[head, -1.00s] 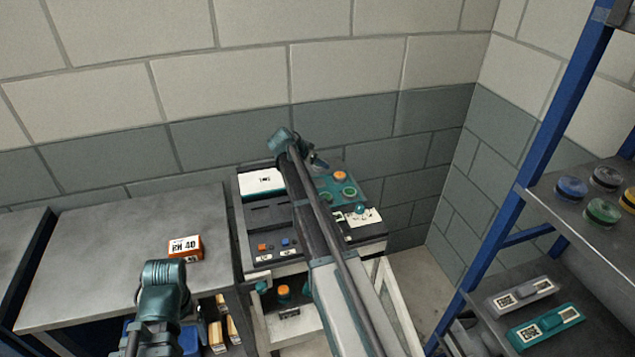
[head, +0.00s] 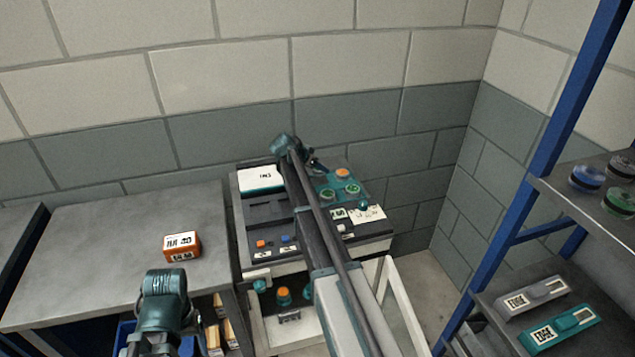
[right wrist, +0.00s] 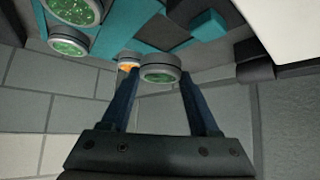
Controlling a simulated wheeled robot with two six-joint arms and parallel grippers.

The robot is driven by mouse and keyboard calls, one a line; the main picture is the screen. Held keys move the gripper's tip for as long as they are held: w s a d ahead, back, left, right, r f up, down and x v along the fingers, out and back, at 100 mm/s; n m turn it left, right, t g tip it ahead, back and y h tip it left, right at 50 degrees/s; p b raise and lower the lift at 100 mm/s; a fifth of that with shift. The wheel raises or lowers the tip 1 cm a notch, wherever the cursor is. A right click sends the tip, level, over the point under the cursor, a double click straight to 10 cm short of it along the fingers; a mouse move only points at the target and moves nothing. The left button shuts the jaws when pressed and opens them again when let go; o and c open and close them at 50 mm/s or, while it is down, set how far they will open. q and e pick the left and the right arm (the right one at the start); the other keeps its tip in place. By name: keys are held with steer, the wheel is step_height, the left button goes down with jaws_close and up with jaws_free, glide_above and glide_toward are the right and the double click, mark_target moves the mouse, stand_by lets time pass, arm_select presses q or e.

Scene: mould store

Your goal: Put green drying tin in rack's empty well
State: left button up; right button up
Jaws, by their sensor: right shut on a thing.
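A round tin with a green top (right wrist: 160,72) is between the fingertips of my right gripper (right wrist: 158,88), which is shut on it, in the right wrist view. The teal rack (head: 333,187) is on the bench unit in the head view. It bears two green-topped tins (head: 352,189) and an orange-topped tin (head: 342,174). In the right wrist view two green-topped tins (right wrist: 70,42) show at upper left, with an orange-topped one (right wrist: 127,61) just behind the held tin. I cannot make out an empty well. My left gripper is hidden; only its arm shows.
A grey table (head: 105,245) at left carries an orange box (head: 181,246). A blue-framed shelf (head: 535,185) at right holds coloured pucks and two flat devices (head: 558,328). A white card (head: 262,179) and buttons (head: 285,239) lie on the unit. A block wall stands close behind.

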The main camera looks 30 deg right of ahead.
mark_target(315, 173)
steer(key=shift+f+b, duration=1.8)
steer(key=shift+f, duration=0.25)
steer(key=o, duration=1.4)
steer(key=shift+r, duration=0.15)
steer(key=shift+c, duration=0.2)
